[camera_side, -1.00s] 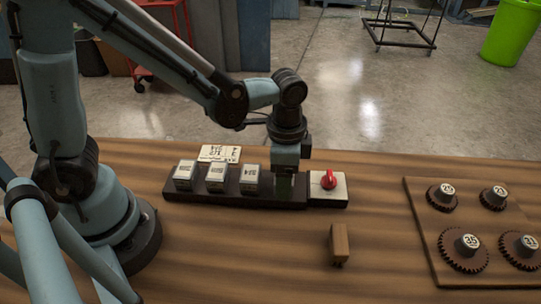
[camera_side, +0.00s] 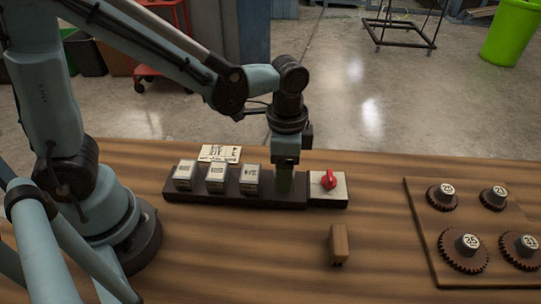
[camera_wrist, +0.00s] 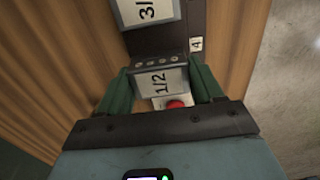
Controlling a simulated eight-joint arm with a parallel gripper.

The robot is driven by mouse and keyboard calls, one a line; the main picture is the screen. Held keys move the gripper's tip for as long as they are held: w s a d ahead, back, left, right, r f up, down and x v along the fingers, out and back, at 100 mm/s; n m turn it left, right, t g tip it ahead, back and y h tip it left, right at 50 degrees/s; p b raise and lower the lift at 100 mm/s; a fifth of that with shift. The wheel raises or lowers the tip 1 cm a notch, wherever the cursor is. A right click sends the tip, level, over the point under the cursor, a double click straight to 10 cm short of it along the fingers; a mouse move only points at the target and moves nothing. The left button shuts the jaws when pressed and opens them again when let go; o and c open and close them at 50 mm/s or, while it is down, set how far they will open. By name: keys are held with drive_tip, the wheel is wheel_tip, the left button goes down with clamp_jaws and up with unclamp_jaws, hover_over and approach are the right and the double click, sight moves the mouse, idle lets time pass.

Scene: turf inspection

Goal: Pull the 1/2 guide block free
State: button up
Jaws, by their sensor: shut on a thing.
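The 1/2 guide block (camera_wrist: 160,80), dark with a white "1/2" label, sits between the two green fingers of my gripper (camera_wrist: 163,74) in the wrist view. My gripper is shut on it. In the side view my gripper (camera_side: 284,181) points down over the right part of the dark rail (camera_side: 225,203), and a green finger hides the block. Whether the block is clear of its seat I cannot tell. The neighbouring block with a "3/" label (camera_wrist: 147,11) is partly cut off in the wrist view.
Three white-topped blocks, one of them here (camera_side: 216,178), stand in the rail left of my gripper. A red knob (camera_side: 328,180) on a pale base adjoins its right end. A brown block (camera_side: 339,244) stands in front. A gear board (camera_side: 428,225) lies right.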

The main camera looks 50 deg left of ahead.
drive_tip(key=shift+r, duration=0.1)
idle(0.3)
drive_tip(key=shift+r, duration=2.45)
